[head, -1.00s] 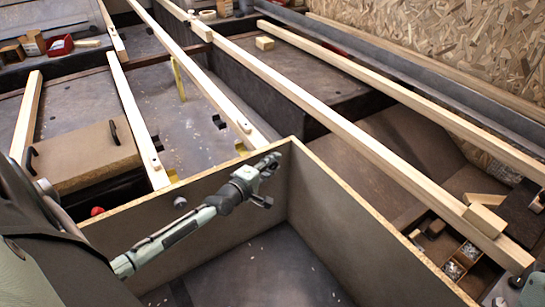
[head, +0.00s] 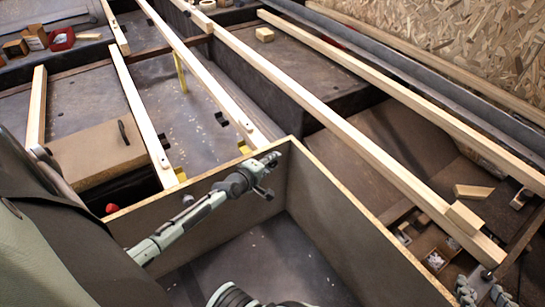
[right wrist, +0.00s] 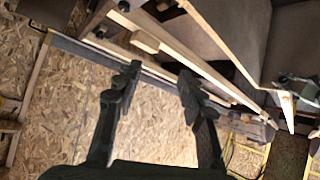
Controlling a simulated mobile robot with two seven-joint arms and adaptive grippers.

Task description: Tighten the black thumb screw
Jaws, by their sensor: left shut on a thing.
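My left gripper (head: 262,176) is at the tip of the pale green arm, by the inner corner of the open plywood box. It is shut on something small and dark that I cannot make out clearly. I cannot tell whether this is the black thumb screw. A round grey knob (head: 187,200) shows near the top edge of the box's left wall. My right gripper (head: 482,294) is low at the right edge of the head view. In the right wrist view its two black fingers (right wrist: 158,88) are apart with nothing between them.
The plywood box wall (head: 345,235) stands between my two grippers. Long wooden battens (head: 330,115) cross the space behind it. A compartment with small parts (head: 432,252) lies near my right gripper. A chipboard wall (head: 460,45) closes the back right.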

